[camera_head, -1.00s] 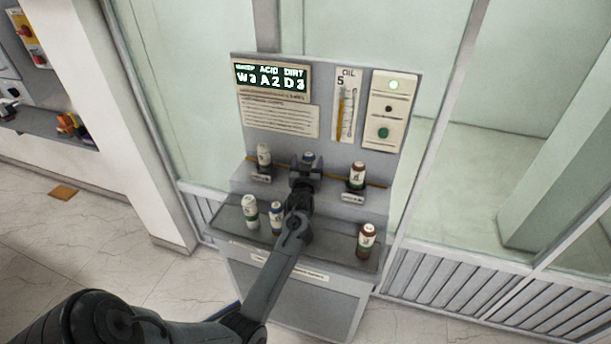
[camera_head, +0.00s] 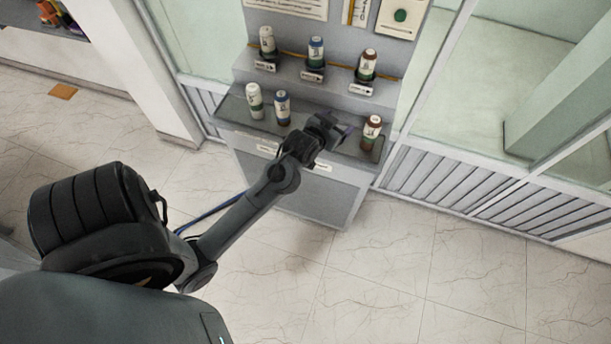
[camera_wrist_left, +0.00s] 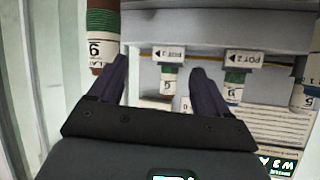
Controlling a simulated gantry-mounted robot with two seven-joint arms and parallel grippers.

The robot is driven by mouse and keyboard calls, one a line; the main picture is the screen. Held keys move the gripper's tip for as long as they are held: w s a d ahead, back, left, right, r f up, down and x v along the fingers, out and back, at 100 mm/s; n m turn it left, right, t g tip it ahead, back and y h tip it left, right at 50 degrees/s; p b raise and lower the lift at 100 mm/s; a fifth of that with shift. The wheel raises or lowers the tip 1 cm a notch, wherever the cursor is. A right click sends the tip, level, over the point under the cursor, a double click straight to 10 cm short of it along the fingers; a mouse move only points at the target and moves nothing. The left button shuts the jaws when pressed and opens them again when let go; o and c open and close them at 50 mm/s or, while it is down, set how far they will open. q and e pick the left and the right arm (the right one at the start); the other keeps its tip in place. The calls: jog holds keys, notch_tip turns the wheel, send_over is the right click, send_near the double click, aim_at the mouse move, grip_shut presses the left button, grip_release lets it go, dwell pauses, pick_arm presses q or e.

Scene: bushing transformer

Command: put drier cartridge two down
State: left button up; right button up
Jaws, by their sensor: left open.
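Three cartridges stand upright on the upper step behind small labels: a white-capped one (camera_head: 267,42), a blue-capped one (camera_head: 316,52) in the middle and a brown-capped one (camera_head: 366,66). I cannot read which is cartridge two. My left gripper (camera_head: 338,127) is open and empty above the lower shelf (camera_head: 235,112), in front of the upper row. It sits between the lower blue-capped cartridge (camera_head: 282,108) and the lower brown-capped cartridge (camera_head: 372,132). The left wrist view is upside down; the POT 2 label (camera_wrist_left: 245,58) and POT 3 label (camera_wrist_left: 168,53) show beyond the spread fingers.
A white-capped cartridge (camera_head: 254,101) stands at the lower shelf's left. The brown-capped cartridge in the left wrist view (camera_wrist_left: 102,45) is close beside the fingers. The grey back panel (camera_head: 340,30) rises behind. Open tiled floor (camera_head: 400,270) lies in front.

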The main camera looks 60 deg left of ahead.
pick_arm(q)
jog(key=s+d+f+m+g+h, duration=0.2)
jog(key=s+d+f+g, duration=0.1)
jog(key=s+d, duration=0.7)
jog(key=s+d+f+m+g+h, duration=0.3)
jog(key=s+d+g, duration=0.2)
jog(key=s+d, duration=0.5)
jog(key=shift+s+d+f+m, duration=0.15)
jog(key=shift+s+d+m, duration=0.15)
jog(key=shift+s, duration=0.8)
notch_tip(320, 180, up, 22)
jog(key=p, duration=2.2)
jog(key=shift+r, duration=0.25)
